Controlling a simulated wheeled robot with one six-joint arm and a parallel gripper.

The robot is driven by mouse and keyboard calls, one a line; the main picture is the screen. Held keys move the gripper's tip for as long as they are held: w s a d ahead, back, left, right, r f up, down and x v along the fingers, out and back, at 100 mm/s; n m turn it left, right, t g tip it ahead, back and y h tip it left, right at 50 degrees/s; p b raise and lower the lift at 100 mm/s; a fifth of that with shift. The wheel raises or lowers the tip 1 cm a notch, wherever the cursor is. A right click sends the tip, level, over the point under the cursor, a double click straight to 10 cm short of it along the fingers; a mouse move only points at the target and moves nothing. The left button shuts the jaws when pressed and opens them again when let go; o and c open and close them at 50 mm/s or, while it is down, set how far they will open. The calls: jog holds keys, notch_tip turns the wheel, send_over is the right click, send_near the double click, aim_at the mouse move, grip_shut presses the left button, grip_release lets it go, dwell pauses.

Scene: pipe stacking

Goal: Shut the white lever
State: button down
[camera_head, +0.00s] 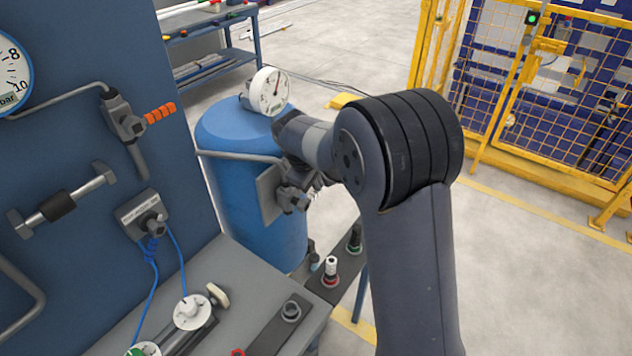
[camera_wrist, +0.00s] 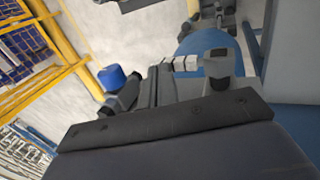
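No white lever can be made out with certainty. In the head view, an off-white handle (camera_head: 218,295) sits beside a white round cap (camera_head: 188,312) at the lower left. A white-topped fitting with a red ring (camera_head: 331,265) stands on a dark strip. In the wrist view, small white blocks (camera_wrist: 181,63) show beside a grey part, and I cannot tell what they belong to. My arm crosses the head view and hides its own end, so my gripper cannot be made out there. In the wrist view its fingers cannot be told apart from the dark parts.
A blue tank (camera_head: 240,135) with a white gauge (camera_head: 268,91) stands behind my arm. A blue panel (camera_head: 60,150) at left carries a valve with an orange handle (camera_head: 160,113). A yellow fence (camera_head: 540,90) stands at right. Open floor (camera_head: 530,260) lies before it.

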dwell(0.4)
notch_tip(320, 180, up, 14)
jog(key=p, duration=0.1)
dwell(0.4)
jog(key=shift+f, duration=0.1)
notch_tip(320, 180, down, 13)
jog(key=shift+r, duration=0.15)
jog(key=shift+f+b, duration=0.55)
jog(key=shift+f, duration=0.1)
